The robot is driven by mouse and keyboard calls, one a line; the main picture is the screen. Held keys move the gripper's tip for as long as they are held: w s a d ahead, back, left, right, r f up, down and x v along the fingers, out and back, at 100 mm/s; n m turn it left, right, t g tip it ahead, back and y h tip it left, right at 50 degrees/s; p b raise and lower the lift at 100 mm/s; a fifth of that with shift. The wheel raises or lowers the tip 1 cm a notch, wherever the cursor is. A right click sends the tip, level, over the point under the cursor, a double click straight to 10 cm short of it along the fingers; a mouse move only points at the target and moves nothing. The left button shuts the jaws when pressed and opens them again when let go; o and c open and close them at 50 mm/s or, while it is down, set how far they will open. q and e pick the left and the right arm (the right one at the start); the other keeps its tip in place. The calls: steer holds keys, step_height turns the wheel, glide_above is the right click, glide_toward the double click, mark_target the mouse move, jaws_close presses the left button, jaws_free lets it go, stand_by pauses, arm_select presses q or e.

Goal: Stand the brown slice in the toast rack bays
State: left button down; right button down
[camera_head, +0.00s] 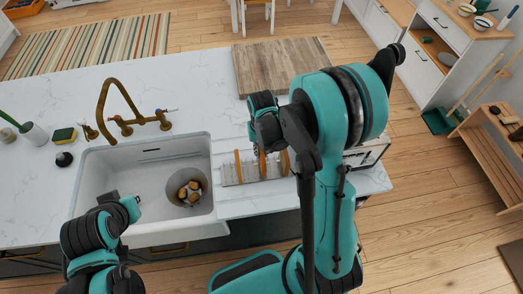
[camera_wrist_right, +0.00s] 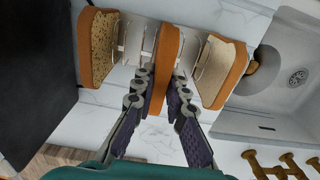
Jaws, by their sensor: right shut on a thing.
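The toast rack (camera_head: 229,174) stands on the white counter right of the sink, with pale dividers showing in the right wrist view (camera_wrist_right: 133,42). My right gripper (camera_head: 262,148) is over the rack. In the right wrist view its fingers (camera_wrist_right: 160,90) are shut on the middle brown slice (camera_wrist_right: 165,65), which is upright between two other slices. One slice (camera_wrist_right: 95,48) stands left of it and another (camera_wrist_right: 218,72) right of it. I cannot tell whether the held slice rests on the rack's bottom. My left arm is at the lower left; its fingers (camera_head: 108,197) are unclear.
The white sink (camera_head: 128,180) holds a grey bowl (camera_head: 190,202) with several brown pieces. A brass tap (camera_head: 118,100) stands behind it. A wooden board (camera_head: 280,62) lies at the back. A dark, boxy appliance (camera_head: 368,155) is right of the rack, close to my right arm.

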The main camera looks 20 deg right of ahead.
steer(key=shift+f, duration=0.4)
steer(key=c, duration=1.5)
jaws_free()
steer(key=shift+o, duration=0.2)
steer(key=shift+r, duration=0.1)
step_height(320, 180, up, 12)
